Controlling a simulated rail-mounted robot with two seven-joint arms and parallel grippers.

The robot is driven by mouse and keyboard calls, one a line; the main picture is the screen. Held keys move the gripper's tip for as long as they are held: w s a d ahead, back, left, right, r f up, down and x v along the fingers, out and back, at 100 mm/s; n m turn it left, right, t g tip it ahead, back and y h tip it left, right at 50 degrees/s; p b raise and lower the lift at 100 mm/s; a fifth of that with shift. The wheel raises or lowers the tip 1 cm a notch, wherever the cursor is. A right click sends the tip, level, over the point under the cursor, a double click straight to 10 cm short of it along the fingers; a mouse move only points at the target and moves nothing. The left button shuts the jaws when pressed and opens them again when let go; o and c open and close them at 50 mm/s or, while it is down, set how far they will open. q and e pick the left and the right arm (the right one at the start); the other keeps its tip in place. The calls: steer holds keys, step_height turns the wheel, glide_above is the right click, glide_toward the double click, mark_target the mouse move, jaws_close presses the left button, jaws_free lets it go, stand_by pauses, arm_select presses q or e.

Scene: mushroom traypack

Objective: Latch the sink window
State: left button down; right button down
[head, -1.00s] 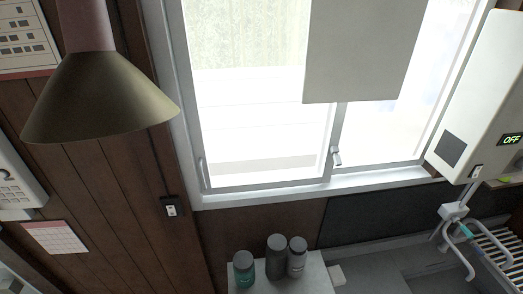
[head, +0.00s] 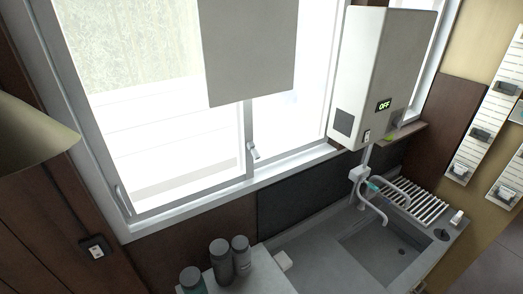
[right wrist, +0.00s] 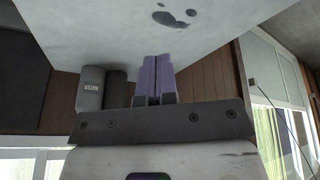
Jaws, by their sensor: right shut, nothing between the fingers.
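The sink window (head: 160,203) is a grey-framed sliding window above the counter in the head view. A small latch (head: 254,152) sits on its middle upright where the two sashes meet. A pull handle (head: 122,198) is on the left edge of the left sash. I cannot tell from this view whether the latch is engaged. My right gripper (right wrist: 156,62) shows in the right wrist view with its purple fingers together and empty, away from the window. My left gripper is in no view.
A white water heater (head: 360,75) reading OFF hangs right of the window. Below are a sink (head: 385,255) with a faucet (head: 372,200) and a drying rack (head: 415,200). Several lidded containers (head: 221,262) stand on the counter under the window.

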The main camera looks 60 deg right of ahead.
steer(key=w+d+r+n+t+h+b, duration=0.1)
steer(key=w+d+r+t, duration=0.2)
steer(key=w, duration=0.4)
steer(key=w+d+r+n+t+h+b, duration=0.15)
steer(key=w+d+t, duration=0.25)
steer(key=w, duration=0.4)
steer(key=w+d+r+n+t+h, duration=0.1)
steer(key=w+d+r+t, duration=0.25)
steer(key=w, duration=0.35)
steer(key=w+d+r+n+t+y+b, duration=0.2)
steer(key=w+d+r+n+t+y, duration=0.15)
steer(key=w+r+n+y, duration=0.55)
steer(key=w+d+r+n+t+y+b, duration=0.2)
steer(key=w+d+r+n+y, duration=0.2)
steer(key=r+n, duration=0.95)
steer(key=s+d+r+n+g+h+b, duration=0.1)
steer(key=s+d+r+g, duration=0.2)
steer(key=d, duration=0.5)
steer(key=s+d+r+n+g+h+b, duration=0.1)
steer(key=s+d+r+n+g+h, duration=0.1)
steer(key=s+d+g, duration=0.3)
steer(key=s+d+r+n+g+h+b, duration=0.1)
steer(key=s+d+r+g, duration=0.3)
steer(key=s+d, duration=0.4)
steer(key=d+h, duration=0.1)
steer(key=d, duration=0.4)
steer(key=shift+s+d, duration=0.15)
